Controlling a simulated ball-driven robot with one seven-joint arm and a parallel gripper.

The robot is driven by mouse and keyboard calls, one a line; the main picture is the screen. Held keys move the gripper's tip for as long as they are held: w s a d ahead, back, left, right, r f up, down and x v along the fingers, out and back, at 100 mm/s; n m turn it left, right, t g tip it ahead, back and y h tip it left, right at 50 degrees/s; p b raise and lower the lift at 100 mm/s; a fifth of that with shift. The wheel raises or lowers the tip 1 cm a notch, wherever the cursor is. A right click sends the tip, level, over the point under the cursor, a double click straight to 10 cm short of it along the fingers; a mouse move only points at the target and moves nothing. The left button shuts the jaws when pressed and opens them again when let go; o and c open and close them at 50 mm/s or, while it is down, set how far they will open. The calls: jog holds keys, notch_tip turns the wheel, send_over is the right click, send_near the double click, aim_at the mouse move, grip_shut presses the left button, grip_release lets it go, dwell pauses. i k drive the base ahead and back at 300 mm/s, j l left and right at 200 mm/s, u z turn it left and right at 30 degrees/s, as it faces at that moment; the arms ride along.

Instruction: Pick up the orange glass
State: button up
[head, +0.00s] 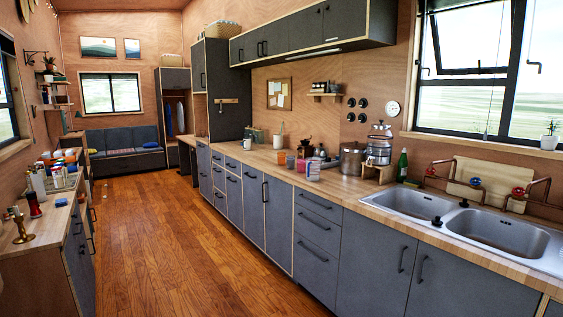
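A small orange glass (282,157) stands upright on the long wooden counter (341,187) on the right, well ahead of me. Beside it to the right are a darker reddish cup (301,165) and a pink and whitish container (313,173). These items are small in the picture and stand close together. My gripper is not in view.
A metal pot (352,158), a glass dispenser (379,146) on a wooden stand and a green bottle (402,166) stand further right, before the double sink (456,221). A cluttered counter (30,246) is at left. The wooden floor (165,240) between is clear.

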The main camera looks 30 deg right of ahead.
aim_at(280, 156)
jog(key=i+z, duration=0.2)
jog(key=i, duration=2.85)
